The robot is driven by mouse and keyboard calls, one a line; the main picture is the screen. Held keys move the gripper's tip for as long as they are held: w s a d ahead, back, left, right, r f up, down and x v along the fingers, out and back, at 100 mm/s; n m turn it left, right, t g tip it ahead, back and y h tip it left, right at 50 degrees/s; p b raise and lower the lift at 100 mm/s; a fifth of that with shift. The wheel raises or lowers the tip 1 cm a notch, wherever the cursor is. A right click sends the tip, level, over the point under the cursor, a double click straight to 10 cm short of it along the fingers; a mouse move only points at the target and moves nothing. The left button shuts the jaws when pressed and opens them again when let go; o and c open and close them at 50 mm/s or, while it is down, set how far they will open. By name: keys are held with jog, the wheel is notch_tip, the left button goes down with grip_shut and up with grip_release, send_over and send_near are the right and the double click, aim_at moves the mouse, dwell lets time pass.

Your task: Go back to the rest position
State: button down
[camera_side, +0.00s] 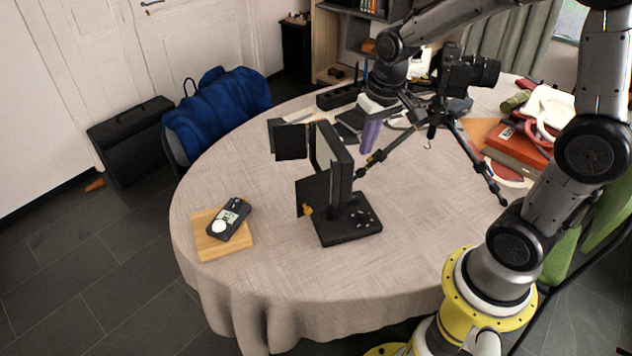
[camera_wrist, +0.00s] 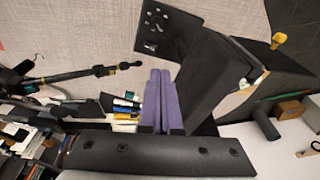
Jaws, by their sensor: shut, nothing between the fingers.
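My gripper (camera_side: 369,136) hangs above the far middle of the table, its purple fingers pointing down. In the wrist view the fingers (camera_wrist: 161,98) lie side by side, shut with nothing between them. The black stand with panels (camera_side: 337,185) is just left of and nearer than my gripper in the side view. It also shows in the wrist view, with its dark upright (camera_wrist: 212,78) close to the fingers. I cannot tell whether they touch. The camera on a tripod (camera_side: 462,74) stands to the right of my gripper; a tripod leg (camera_wrist: 75,75) shows in the wrist view.
On the cloth-covered round table (camera_side: 270,265), a wooden board (camera_side: 209,243) carries a dark handheld meter (camera_side: 231,219). Red and grey books (camera_side: 520,148) and other clutter crowd the right side. A black box (camera_side: 337,96) lies at the back. The front of the table is clear.

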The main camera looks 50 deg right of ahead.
jog(key=s+a+r+n+t, duration=0.1)
jog(key=s+a+r+n, duration=0.1)
jog(key=s, duration=0.6)
jog(key=s+a+r+n+t, duration=0.2)
jog(key=s+a+r, duration=0.2)
jog(key=s+r, duration=0.3)
jog(key=shift+s+t, duration=0.3)
jog(key=shift+s, duration=0.4)
